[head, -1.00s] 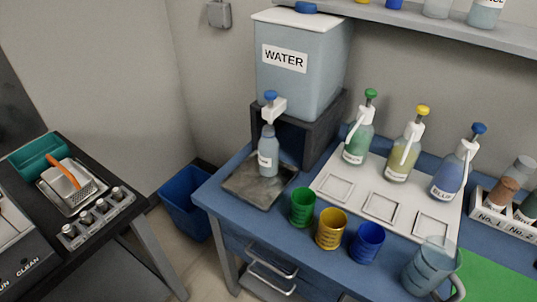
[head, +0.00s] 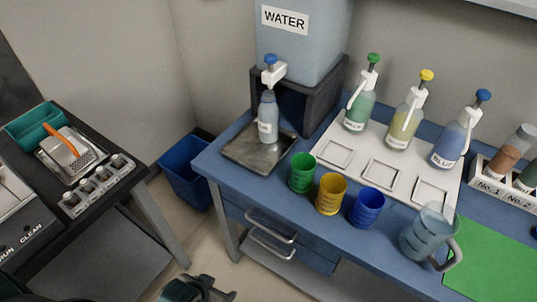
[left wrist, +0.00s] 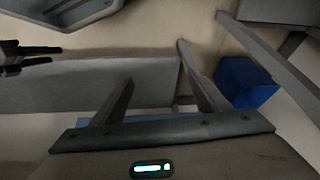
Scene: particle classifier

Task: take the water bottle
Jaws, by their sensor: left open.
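The water bottle (head: 268,118) is a small grey-blue bottle with a white label. It stands upright on a dark metal tray (head: 247,150) under the spigot (head: 272,72) of the WATER dispenser (head: 300,38), at the left end of the blue bench. The spigot has a blue knob and sits just above the bottle's top. My left gripper (head: 218,290) shows dark at the bottom edge of the head view, partly cut off. It is open, low in front of the bench and well apart from the bottle.
Green (head: 303,173), yellow (head: 331,194) and blue (head: 367,207) cups stand along the front edge, right of the tray. A clear jug (head: 427,232) and pump bottles stand further right. A blue bin (head: 187,172) is left of the bench. Drawer handles (head: 272,240) stick out below.

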